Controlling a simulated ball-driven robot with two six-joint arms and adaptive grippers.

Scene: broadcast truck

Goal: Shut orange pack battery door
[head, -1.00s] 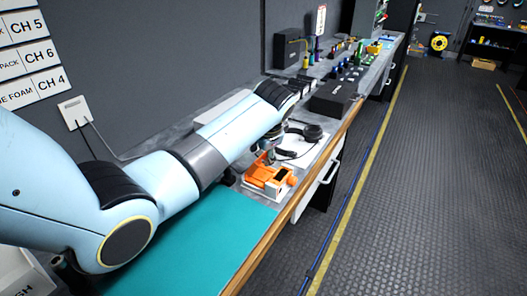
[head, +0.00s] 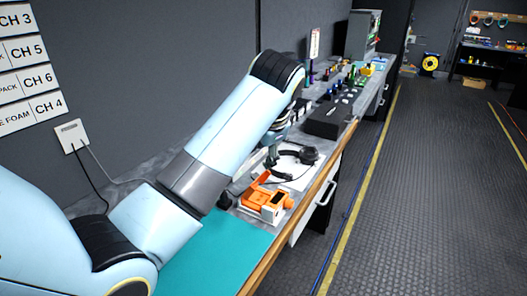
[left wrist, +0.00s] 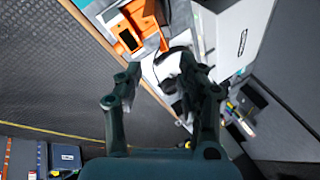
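The orange pack (head: 265,199) sits on the bench just past the green mat, with a white part at its front side. An orange flap at its left end looks raised, but it is too small to tell how far it is open. In the left wrist view the pack (left wrist: 130,38) lies beyond the fingers at the top, with a thin orange piece (left wrist: 163,40) sticking out. My left gripper (head: 271,160) is above the bench behind the pack, apart from it. Its fingers (left wrist: 160,72) are spread and empty in the left wrist view. My right gripper is not in view.
Black headphones (head: 305,156) lie on a white sheet behind the pack. A black box (head: 328,120) and several small items stand farther along the bench. The green mat (head: 220,250) is clear. The bench's wooden front edge (head: 287,230) is close to the pack.

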